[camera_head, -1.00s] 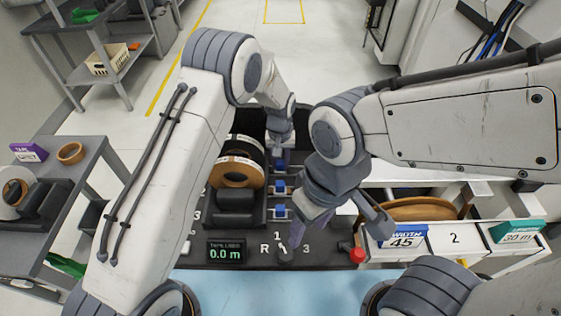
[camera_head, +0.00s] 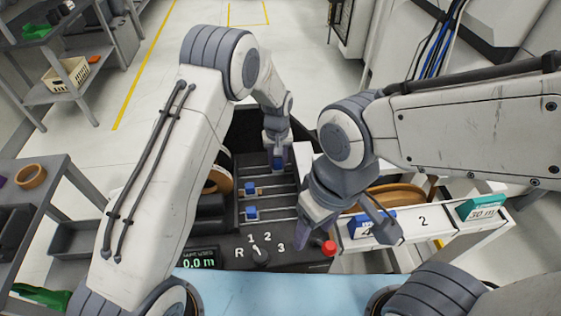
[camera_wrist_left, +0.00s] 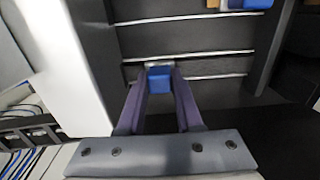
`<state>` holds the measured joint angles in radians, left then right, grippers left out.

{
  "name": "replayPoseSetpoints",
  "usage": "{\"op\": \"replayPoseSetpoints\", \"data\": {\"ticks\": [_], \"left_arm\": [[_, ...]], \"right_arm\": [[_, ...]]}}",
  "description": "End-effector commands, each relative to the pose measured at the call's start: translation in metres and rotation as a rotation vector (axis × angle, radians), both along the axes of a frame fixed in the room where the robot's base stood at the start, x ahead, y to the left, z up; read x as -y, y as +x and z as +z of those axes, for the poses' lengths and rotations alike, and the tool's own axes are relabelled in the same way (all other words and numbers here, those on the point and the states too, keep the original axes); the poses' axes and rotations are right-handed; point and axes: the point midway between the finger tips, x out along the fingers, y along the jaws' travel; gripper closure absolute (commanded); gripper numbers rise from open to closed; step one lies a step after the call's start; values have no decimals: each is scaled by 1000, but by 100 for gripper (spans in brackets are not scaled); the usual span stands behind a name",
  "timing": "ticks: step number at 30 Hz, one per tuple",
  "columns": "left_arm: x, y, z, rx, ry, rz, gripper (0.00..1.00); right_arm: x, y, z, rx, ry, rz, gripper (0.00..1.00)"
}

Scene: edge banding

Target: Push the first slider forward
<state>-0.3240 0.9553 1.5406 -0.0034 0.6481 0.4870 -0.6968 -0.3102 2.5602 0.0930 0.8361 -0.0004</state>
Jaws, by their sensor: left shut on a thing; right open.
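The slider panel (camera_head: 270,200) shows in the head view, with several rails running left to right. Two blue sliders, the middle one (camera_head: 250,188) and the nearest one (camera_head: 251,213), sit toward the left of their rails. My left gripper (camera_head: 277,160) is shut on the farthest blue slider (camera_head: 278,165), which stands farther right than the other two. In the left wrist view this slider (camera_wrist_left: 160,80) is between the fingertips of my left gripper (camera_wrist_left: 160,88), and another blue slider (camera_wrist_left: 245,4) shows at the top edge. My right gripper (camera_head: 346,226) is open and empty, above the panel's right side.
A selector knob (camera_head: 260,256), a red button (camera_head: 329,248) and a green display (camera_head: 198,259) lie along the panel's front. A white drawer unit (camera_head: 424,222) with a blue label box (camera_head: 372,226) and a teal box (camera_head: 482,207) is at right. A grey shelf (camera_head: 40,185) is at left.

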Motion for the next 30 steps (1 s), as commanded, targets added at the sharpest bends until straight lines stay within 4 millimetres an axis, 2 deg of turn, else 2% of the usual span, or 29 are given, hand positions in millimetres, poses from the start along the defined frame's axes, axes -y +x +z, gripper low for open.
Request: {"op": "replayPoseSetpoints", "data": {"ticks": [5, 6, 22, 26, 30], "left_arm": [[5, 1, 1, 4, -6, -1, 100], [5, 1, 1, 4, -6, -1, 52], [1, 1, 4, 4, -4, 1, 52], [2, 2, 19, 7, -5, 1, 52], [2, 2, 46, 8, -5, 0, 52]], "right_arm": [[0, 0, 0, 0, 0, 0, 39], [0, 0, 0, 0, 0, 0, 39], [0, 0, -1, 0, 0, 0, 39], [0, 0, -4, 0, 0, 0, 39], [0, 0, -9, 0, 0, 0, 39]]}}
